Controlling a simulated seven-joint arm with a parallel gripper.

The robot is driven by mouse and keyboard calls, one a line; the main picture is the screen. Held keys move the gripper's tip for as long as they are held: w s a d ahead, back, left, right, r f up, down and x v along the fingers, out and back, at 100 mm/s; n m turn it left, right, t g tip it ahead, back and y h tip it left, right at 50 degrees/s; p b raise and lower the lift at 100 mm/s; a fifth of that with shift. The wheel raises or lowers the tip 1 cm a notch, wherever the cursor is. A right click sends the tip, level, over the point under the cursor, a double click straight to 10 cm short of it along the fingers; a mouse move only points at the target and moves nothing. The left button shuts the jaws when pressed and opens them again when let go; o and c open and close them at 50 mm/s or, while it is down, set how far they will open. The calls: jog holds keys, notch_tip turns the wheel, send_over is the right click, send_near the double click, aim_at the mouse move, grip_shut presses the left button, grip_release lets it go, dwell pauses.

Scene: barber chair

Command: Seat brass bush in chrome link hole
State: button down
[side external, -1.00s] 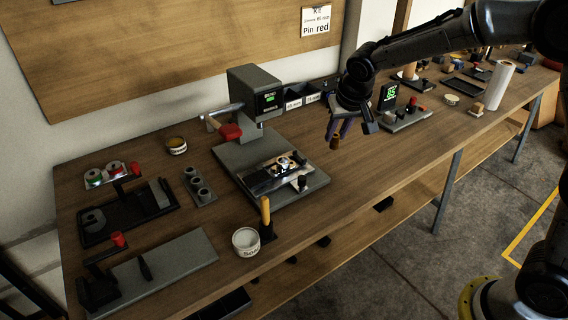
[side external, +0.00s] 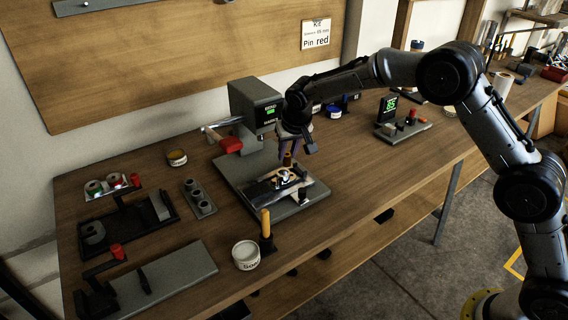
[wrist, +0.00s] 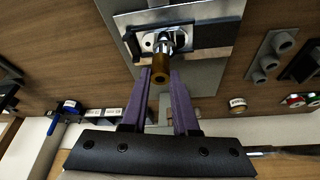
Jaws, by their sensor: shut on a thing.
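The brass bush (wrist: 161,68) is between my gripper's purple fingertips (wrist: 165,78) in the wrist view. In the side view the bush (side external: 287,159) hangs below my gripper (side external: 292,148), low over the fixture. The bright chrome link (side external: 283,177) lies in the fixture on the grey press base. The wrist view shows its shiny metal (wrist: 181,40) just beyond the bush. The bush overlaps part of the link in that view, so the hole is not clearly visible. I cannot tell whether bush and link touch.
The grey press (side external: 255,108) with its red-handled lever (side external: 230,144) stands close behind the fixture. A yellow-handled tool (side external: 266,225) and a white tin (side external: 246,255) stand in front. A grey block with holes (side external: 198,197) is to the left. Bench to the right of the base is clear.

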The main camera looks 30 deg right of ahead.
aim_at(284, 163)
jog(key=shift+w+a+f, duration=0.1)
jog(key=shift+w+f, duration=0.55)
jog(key=shift+f, duration=0.1)
jog(key=shift+w+f, duration=0.1)
jog(key=shift+f, duration=1.55)
jog(key=shift+f, duration=0.2)
jog(key=c, duration=0.7)
grip_release()
jog(key=shift+r, duration=0.1)
